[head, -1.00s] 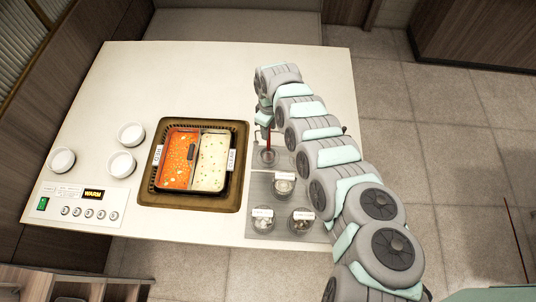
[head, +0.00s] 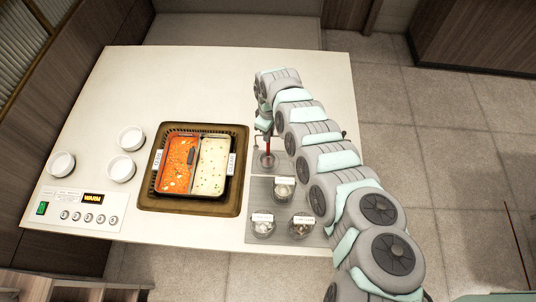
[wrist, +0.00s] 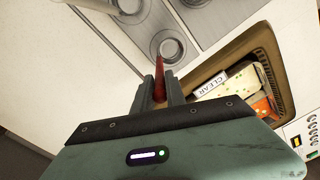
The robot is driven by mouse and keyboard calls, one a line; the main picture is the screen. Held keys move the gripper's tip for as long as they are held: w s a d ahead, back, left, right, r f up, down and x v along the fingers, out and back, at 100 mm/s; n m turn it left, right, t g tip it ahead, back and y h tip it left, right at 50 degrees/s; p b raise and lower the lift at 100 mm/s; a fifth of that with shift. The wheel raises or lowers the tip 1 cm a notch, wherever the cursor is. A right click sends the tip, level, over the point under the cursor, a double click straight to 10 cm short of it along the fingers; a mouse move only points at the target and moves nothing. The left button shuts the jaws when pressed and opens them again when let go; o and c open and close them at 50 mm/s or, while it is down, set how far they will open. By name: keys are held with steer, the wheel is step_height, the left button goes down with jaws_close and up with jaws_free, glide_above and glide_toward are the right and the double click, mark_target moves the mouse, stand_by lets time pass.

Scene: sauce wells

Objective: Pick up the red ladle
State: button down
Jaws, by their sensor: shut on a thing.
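In the wrist view, the red handle (wrist: 158,68) shows between the two fingers of my gripper (wrist: 160,88). The ladle's lower end is hard to make out, so I cannot tell whether it touches the holder.
A divided pot (head: 197,136) of orange and pale soup sits left of the ladle. White bowls (head: 131,139) and a control panel (head: 80,209) are at the left. The counter's back is clear.

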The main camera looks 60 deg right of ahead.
steer(key=shift+r, duration=0.15)
step_height(320, 180, up, 20)
stand_by(0.4)
